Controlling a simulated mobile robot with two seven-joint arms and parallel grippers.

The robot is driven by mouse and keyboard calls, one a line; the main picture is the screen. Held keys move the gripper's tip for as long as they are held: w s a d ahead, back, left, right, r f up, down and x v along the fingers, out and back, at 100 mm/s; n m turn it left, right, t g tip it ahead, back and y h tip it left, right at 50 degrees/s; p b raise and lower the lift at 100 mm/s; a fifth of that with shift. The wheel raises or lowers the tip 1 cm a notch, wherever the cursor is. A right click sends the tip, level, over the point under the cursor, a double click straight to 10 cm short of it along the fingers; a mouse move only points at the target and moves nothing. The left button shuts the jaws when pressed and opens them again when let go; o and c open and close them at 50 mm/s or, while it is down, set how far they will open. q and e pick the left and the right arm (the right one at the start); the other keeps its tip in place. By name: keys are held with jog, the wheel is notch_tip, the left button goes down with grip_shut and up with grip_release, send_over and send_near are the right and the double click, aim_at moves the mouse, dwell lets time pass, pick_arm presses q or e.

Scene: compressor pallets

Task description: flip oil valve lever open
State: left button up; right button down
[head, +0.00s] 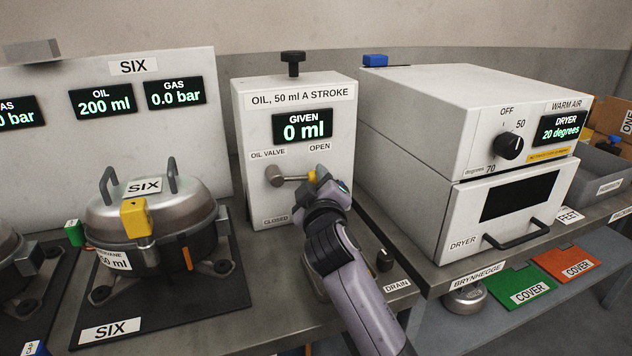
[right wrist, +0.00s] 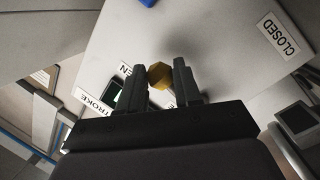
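The oil valve lever (head: 292,179) is on the front of the white oil dispenser (head: 252,110). It points right from its round pivot, roughly level, between the OPEN label (head: 320,147) above and the CLOSED label (head: 276,220) below. Its yellow knob (head: 312,177) shows at my right gripper (head: 322,180). The dispenser display (head: 303,126) reads GIVEN 0 ml. My left gripper is out of view.
A lidded silver compressor labelled SIX (head: 155,215) stands left of the dispenser. A white dryer (head: 450,130) stands close on the right. A small dark knob (head: 385,260) stands near the DRAIN label at the bench edge. Green and orange covers (head: 522,288) lie on a lower shelf.

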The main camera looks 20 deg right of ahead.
jog(key=shift+d+r+n+p, duration=0.1)
jog(key=shift+r+n+p, duration=0.5)
jog(key=shift+n+p, duration=0.25)
jog(key=c, duration=0.8)
grip_release()
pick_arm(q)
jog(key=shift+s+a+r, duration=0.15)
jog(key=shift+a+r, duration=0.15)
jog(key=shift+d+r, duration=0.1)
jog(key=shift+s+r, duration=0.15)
pick_arm(e)
jog(key=shift+s, duration=0.1)
